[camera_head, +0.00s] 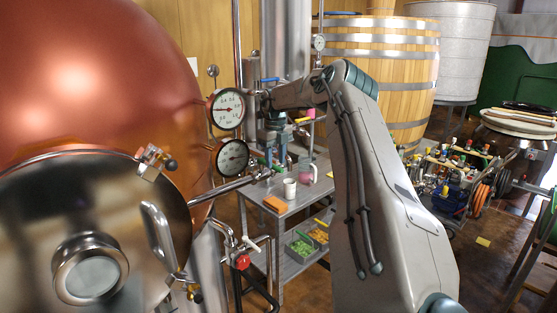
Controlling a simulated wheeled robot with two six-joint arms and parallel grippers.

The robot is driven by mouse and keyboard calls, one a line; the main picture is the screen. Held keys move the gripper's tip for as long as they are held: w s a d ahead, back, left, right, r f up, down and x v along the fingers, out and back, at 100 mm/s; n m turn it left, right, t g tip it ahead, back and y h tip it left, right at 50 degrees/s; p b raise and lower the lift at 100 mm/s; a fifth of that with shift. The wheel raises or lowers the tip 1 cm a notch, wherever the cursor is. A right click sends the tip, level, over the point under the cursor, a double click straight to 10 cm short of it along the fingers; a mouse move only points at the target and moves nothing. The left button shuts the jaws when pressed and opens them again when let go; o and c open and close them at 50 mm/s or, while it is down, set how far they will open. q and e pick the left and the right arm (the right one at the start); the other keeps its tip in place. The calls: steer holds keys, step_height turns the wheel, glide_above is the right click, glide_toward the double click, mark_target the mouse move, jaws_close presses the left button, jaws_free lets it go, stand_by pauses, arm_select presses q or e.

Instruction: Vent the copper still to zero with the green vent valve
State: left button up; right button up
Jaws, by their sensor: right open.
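The copper still (95,75) fills the left side, with a round steel door on its front. Two white dial gauges stand beside it, an upper gauge (227,108) and a lower gauge (233,157); their needles are too small to read surely. A steel pipe (236,186) runs out from the still below the lower gauge. My right gripper (268,160) points down, open, near the outer end of this pipe. I cannot tell whether it touches anything there. My left gripper is not in view.
A grey table (262,217) behind the gripper holds a white mug (290,188), a pink mug (307,172) and an orange block (276,205). A red-handled valve (243,262) sits on lower pipes. A wooden vat (385,70) and a cluttered cart stand behind my right arm.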

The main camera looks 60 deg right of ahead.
mark_target(274, 165)
steer(key=shift+f, duration=0.4)
steer(key=shift+w+a+f, duration=0.1)
steer(key=shift+w+f, duration=0.15)
steer(key=shift+f, duration=0.15)
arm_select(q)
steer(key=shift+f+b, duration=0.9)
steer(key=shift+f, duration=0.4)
arm_select(e)
steer(key=shift+f, duration=0.95)
